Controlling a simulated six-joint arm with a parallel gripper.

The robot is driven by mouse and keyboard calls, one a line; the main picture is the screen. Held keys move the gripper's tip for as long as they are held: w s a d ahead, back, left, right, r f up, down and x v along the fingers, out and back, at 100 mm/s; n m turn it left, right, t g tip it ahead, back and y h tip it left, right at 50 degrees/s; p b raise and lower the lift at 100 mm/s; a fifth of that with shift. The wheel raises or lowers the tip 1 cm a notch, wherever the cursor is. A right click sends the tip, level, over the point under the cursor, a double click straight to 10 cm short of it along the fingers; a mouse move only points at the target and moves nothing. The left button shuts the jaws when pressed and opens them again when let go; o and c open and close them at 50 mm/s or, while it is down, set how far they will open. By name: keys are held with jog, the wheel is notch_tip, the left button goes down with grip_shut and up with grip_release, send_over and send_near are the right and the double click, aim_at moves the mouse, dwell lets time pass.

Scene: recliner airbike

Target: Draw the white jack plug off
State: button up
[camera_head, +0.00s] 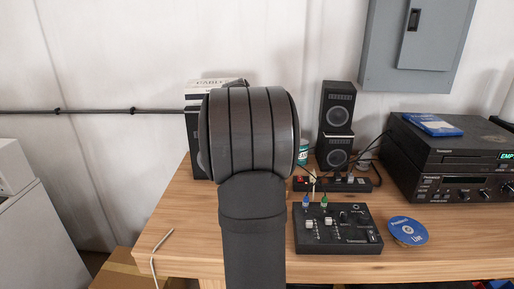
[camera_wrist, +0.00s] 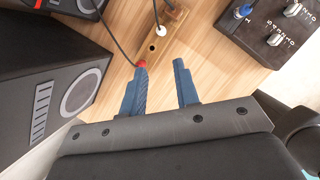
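The white jack plug (camera_wrist: 160,31) stands in a narrow wooden block (camera_wrist: 153,57) in the wrist view, with a dark cable running up from it. My gripper (camera_wrist: 159,66) is open, its two blue fingers apart with nothing seen between them. The fingertips point toward the block, and the plug lies beyond them in the picture. A red plug (camera_wrist: 141,64) with a dark cable shows right at the left fingertip; I cannot tell if they touch. An open hole shows in the block near the white plug. In the head view my arm hides the block.
A black mixer (camera_head: 337,229) with blue and green plugs stands right of my arm. Speakers (camera_head: 337,118) stand behind a power strip (camera_head: 352,184). Stacked decks (camera_head: 445,165) and a blue disc (camera_head: 407,231) are further right. The table's left front (camera_head: 185,225) is mostly clear.

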jog(key=shift+n, duration=0.4)
jog(key=x, duration=1.7)
jog(key=shift+w, duration=0.1)
grip_shut()
